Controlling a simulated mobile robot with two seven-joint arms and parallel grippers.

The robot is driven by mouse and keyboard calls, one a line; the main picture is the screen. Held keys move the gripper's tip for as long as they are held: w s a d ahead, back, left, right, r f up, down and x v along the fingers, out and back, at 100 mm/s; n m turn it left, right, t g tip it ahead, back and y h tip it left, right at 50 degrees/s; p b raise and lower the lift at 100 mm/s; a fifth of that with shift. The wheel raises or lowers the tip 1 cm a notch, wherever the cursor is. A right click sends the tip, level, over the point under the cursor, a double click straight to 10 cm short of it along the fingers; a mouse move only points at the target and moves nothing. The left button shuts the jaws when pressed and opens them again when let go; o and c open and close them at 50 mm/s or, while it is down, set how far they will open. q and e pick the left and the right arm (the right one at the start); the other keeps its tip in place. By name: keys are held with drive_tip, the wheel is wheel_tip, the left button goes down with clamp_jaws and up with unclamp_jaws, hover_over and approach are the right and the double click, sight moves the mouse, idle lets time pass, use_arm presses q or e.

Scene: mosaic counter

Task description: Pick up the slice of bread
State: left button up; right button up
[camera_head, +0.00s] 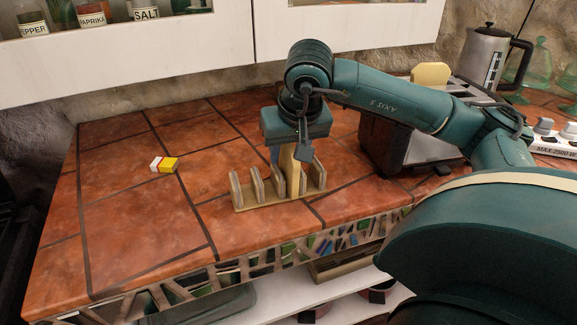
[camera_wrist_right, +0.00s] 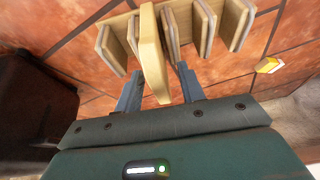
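A pale slice of bread (camera_head: 288,165) stands upright in a wooden rack (camera_head: 262,206) on the tiled counter. It rises above the rack's dividers. My right gripper (camera_wrist_right: 160,88) is over the rack, pointing down, with its fingers on either side of the slice (camera_wrist_right: 153,50). In the right wrist view, gaps show between the slice and both fingers, so the gripper is open and not holding it. In the head view the gripper body hides the slice's top. Another bread slice (camera_head: 430,74) sticks out of the toaster (camera_head: 388,145). My left gripper is out of view.
A metal kettle (camera_head: 487,55) and a white power strip (camera_head: 553,138) are at the back right. White cabinets (camera_head: 130,45) hang above. The counter's left part is mostly clear.

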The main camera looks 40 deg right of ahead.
drive_tip(key=shift+c, duration=0.6)
drive_tip(key=c, duration=0.6)
